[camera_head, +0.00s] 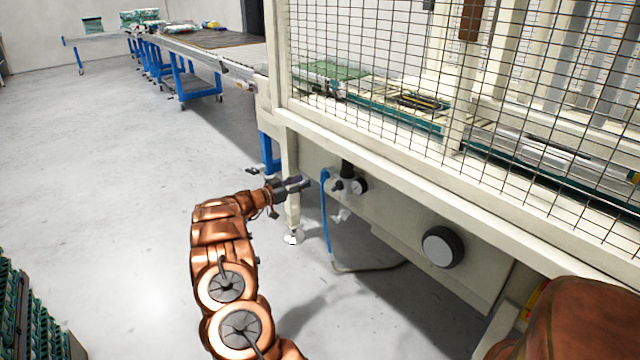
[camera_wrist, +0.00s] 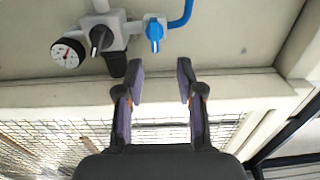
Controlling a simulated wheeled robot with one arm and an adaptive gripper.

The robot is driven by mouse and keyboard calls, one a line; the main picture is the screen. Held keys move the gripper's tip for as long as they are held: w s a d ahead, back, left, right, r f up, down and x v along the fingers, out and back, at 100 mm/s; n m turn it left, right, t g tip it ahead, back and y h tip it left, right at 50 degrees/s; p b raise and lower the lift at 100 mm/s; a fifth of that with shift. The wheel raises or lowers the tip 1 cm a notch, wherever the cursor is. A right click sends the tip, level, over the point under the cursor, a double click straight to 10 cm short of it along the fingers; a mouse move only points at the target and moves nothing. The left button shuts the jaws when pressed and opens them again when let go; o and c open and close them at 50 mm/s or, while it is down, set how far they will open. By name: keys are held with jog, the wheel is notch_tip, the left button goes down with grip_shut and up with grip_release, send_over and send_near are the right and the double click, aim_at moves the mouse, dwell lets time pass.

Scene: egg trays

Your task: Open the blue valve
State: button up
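The blue valve (camera_wrist: 154,33) is a small blue handle on a pale fitting, with a blue hose joined beside it, in the wrist view. It also shows small in the head view (camera_head: 325,175) on the machine's lower panel. My gripper (camera_wrist: 162,78) is open and empty, its two dark fingers apart with a clear gap. In the wrist view the valve lies above the fingertips, slightly left of the gap's middle, and apart from them. In the head view my gripper (camera_head: 302,184) is just left of the valve. Exact depth between them cannot be told.
A black knob (camera_wrist: 100,40) and a round pressure gauge (camera_wrist: 67,53) sit left of the valve in the wrist view. The blue hose (camera_head: 325,215) hangs down to the floor. A wire-mesh cage (camera_head: 400,80) rises above the panel. Open floor (camera_head: 120,200) lies left.

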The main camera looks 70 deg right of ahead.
aim_at(321, 176)
jog(key=shift+s+f+b+x, duration=0.15)
jog(key=shift+b+x, duration=0.3)
jog(key=shift+x, duration=1.55)
jog(key=shift+s+f+b+x, duration=0.15)
jog(key=shift+b+x, duration=0.25)
jog(key=shift+x, duration=1.65)
jog(key=shift+a, duration=0.2)
grip_shut()
jog(key=shift+s+r, duration=0.1)
